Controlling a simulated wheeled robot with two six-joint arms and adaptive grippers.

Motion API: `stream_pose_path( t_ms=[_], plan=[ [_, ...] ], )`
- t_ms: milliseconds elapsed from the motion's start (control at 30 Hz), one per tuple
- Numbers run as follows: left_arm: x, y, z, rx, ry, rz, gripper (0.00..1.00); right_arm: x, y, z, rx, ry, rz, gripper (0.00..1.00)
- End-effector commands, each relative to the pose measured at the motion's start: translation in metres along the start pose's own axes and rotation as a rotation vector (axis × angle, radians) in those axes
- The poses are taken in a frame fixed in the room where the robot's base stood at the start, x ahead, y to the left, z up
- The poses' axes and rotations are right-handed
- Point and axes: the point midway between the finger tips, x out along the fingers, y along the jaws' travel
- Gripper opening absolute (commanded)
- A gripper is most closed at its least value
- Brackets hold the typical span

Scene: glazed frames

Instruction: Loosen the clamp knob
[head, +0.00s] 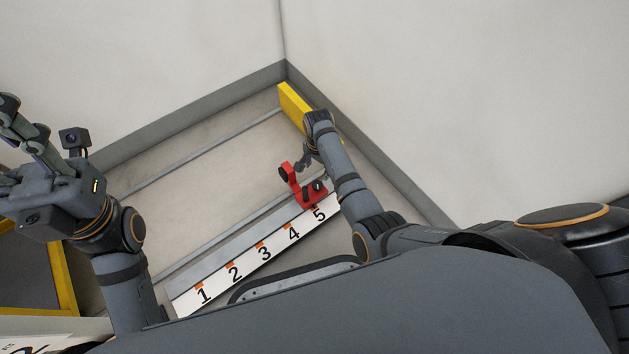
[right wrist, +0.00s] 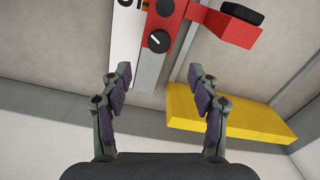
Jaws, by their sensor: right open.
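A red clamp (head: 311,194) sits on the numbered white strip (head: 263,252), by the 5 end in the head view. Its round black knob (right wrist: 159,41) has a white line across its face and shows clearly in the right wrist view. The clamp's red arm ends in a black piece (right wrist: 242,13). My right gripper (right wrist: 160,82) is open and empty. The knob appears beyond its fingertips, roughly centred between them, with no contact seen. In the head view the right gripper (head: 304,158) hangs close to the clamp. My left gripper (head: 22,125) is at the far left, away from the clamp.
A yellow block (head: 292,104) stands in the back corner; in the right wrist view it (right wrist: 225,119) lies beyond the right finger. Low grey walls edge the surface. A grey rail (head: 205,150) crosses it.

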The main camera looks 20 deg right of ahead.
Motion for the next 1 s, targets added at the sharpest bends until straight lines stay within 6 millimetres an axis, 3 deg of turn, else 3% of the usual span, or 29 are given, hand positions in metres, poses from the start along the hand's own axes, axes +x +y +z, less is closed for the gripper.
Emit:
stream_pose_path(
  t_ms=[500, 933, 1000],
  plan=[
    [-0.066, 0.011, 0.009, 0.032, -0.017, 0.016, 0.4, 0.096, 0.001, 0.0, -0.002, -0.001, 0.0, 0.61],
    [-0.071, 0.013, 0.011, 0.038, -0.02, 0.024, 0.4, 0.104, 0.001, 0.0, -0.002, 0.0, -0.001, 0.61],
    [-0.071, 0.013, 0.011, 0.037, -0.02, 0.024, 0.4, 0.104, 0.001, 0.0, -0.002, 0.0, -0.001, 0.52]
  ],
)
